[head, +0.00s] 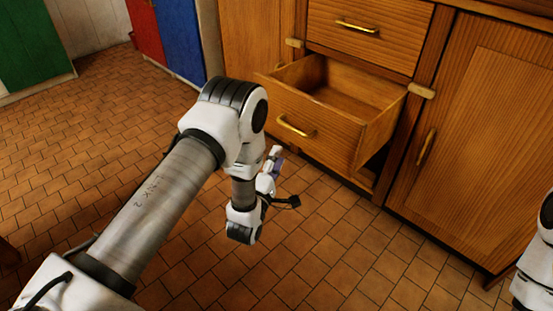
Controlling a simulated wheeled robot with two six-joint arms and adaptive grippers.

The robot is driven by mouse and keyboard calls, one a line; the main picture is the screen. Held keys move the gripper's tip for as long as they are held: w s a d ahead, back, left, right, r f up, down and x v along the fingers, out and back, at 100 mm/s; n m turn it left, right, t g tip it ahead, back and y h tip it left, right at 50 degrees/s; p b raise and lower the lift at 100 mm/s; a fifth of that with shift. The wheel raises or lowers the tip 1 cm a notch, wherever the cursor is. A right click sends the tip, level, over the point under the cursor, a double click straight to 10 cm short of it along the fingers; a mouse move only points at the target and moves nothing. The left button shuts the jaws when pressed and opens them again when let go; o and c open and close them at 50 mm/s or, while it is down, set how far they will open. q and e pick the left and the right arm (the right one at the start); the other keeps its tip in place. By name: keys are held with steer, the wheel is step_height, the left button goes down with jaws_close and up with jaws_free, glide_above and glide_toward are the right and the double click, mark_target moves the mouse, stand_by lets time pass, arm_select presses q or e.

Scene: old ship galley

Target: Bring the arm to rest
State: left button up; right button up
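My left arm (160,205) comes in from the lower left and bends down at the elbow in front of the cabinet. My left gripper (272,168) shows small and partly hidden behind my wrist, in front of the open drawer. A small grey-purple patch shows at its fingers; I cannot tell whether it is part of the gripper or a held thing. Whether the fingers are open or shut is not clear. Only a white piece of my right arm (538,262) shows at the right edge; its gripper is out of view.
A wooden drawer (312,128) stands pulled out, its visible inside empty. Above it is a shut drawer (355,38); to the right is a shut cupboard door (480,140). Blue (178,38), red (146,30) and green (35,45) panels stand behind. The tiled floor (90,140) is clear.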

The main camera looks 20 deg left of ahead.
stand_by(0.3)
arm_select(q)
steer(key=s+f+m+g, duration=0.5)
steer(key=s+f+g, duration=0.4)
steer(key=s+f, duration=0.55)
steer(key=s+f+m+g+h, duration=0.1)
steer(key=s+f+m+g, duration=0.35)
steer(key=s, duration=0.65)
steer(key=s+f+m+g, duration=0.2)
steer(key=s+m+g, duration=0.4)
steer(key=s+m, duration=0.3)
step_height(320, 180, up, 37)
steer(key=s+p, duration=0.1)
steer(key=p, duration=3.5)
steer(key=shift+s+d+p, duration=0.2)
steer(key=shift+d+p, duration=0.15)
steer(key=shift+d, duration=0.1)
